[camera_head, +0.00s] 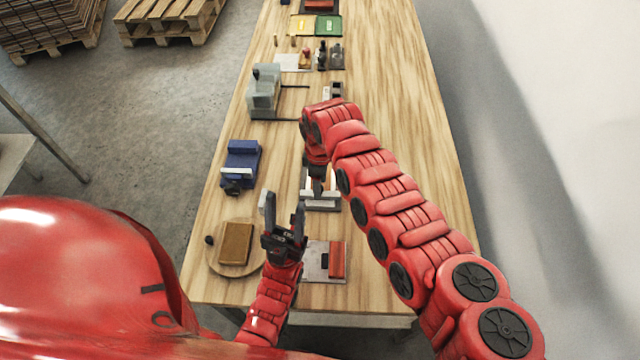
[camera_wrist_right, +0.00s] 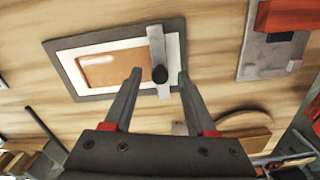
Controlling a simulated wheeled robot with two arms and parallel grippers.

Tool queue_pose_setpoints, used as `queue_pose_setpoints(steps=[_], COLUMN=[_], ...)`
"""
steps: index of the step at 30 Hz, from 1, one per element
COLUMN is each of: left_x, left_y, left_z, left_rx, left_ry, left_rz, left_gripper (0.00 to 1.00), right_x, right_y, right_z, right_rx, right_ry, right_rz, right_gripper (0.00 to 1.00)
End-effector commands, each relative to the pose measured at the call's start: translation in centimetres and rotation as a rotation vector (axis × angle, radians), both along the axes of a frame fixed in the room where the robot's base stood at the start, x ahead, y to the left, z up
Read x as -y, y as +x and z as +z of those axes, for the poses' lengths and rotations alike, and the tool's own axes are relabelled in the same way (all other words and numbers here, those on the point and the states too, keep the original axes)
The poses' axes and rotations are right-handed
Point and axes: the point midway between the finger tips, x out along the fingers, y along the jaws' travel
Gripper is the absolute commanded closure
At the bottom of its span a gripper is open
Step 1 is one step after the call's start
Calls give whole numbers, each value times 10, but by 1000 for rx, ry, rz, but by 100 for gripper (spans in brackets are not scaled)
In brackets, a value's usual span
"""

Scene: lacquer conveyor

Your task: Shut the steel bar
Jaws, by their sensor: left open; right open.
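In the right wrist view, a steel bar (camera_wrist_right: 156,45) with a black knob (camera_wrist_right: 160,75) lies across the right part of a framed plate (camera_wrist_right: 60,62), which has a dark grey border, white inner band and copper-orange panel (camera_wrist_right: 112,68). My right gripper (camera_wrist_right: 160,72) is open, and the knob shows between its fingertips; I cannot tell if they touch it. In the head view the plate (camera_head: 321,204) is partly hidden by my right gripper (camera_head: 318,192). My left gripper (camera_head: 283,200) is open and empty, left of the plate.
A grey plate with a red block (camera_head: 337,260) lies near the front edge. A round wooden board with a brown block (camera_head: 236,243) and a blue device (camera_head: 241,160) are at left. A grey machine (camera_head: 264,92) stands farther back. The table's right side is clear.

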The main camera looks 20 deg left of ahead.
Motion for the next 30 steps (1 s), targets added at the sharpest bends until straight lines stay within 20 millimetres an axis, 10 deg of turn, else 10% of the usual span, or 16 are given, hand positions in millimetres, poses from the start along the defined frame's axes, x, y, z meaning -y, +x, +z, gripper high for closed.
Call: queue_pose_setpoints(steps=[3, 12, 30], left_x=[0, 0, 0], left_y=[0, 0, 0], left_z=[0, 0, 0], left_rx=[0, 0, 0], left_ry=[0, 0, 0], left_rz=[0, 0, 0], left_gripper=[50, 50, 50], right_x=[0, 0, 0], right_y=[0, 0, 0], right_z=[0, 0, 1], right_rx=[0, 0, 0], right_ry=[0, 0, 0], right_rz=[0, 0, 0], right_gripper=[45, 99, 100])
